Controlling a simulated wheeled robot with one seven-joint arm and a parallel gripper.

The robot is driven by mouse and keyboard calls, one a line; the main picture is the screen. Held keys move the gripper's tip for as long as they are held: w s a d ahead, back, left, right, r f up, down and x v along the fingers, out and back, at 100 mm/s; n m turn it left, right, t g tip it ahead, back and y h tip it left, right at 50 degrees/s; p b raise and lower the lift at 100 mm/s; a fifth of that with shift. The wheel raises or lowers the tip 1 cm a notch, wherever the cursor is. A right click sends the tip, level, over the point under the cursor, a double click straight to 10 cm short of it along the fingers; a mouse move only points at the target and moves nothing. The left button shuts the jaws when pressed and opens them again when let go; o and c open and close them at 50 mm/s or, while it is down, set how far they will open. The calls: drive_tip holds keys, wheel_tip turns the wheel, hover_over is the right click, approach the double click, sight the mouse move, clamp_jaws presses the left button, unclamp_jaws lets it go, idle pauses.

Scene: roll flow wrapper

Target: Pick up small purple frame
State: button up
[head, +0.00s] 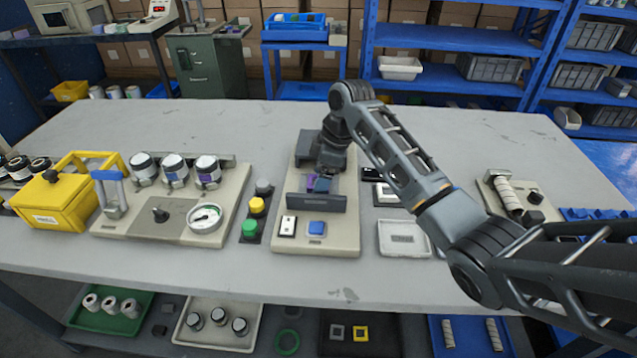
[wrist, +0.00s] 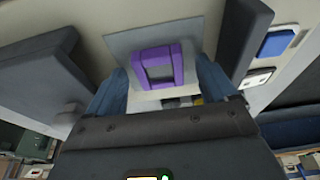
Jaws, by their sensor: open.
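The small purple frame (wrist: 158,67) shows in the wrist view as a square ring with an open middle, lying on a grey plate (wrist: 122,42). My gripper (wrist: 160,85) is open, with one blue finger on each side of the frame. I cannot tell whether the fingers touch it. In the head view a bit of the purple frame (head: 311,182) shows behind a dark upright plate (head: 316,203) on the beige wrapper base (head: 276,240).
Dark walls (wrist: 235,40) stand close on both sides of the frame. A blue button (head: 317,228) and a white switch (head: 288,226) sit in front. A white tray (head: 404,238) is to the right. Green and yellow buttons (head: 250,227) are to the left.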

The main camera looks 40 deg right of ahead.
drive_tip(key=c, duration=1.2)
drive_tip(key=shift+r, duration=0.15)
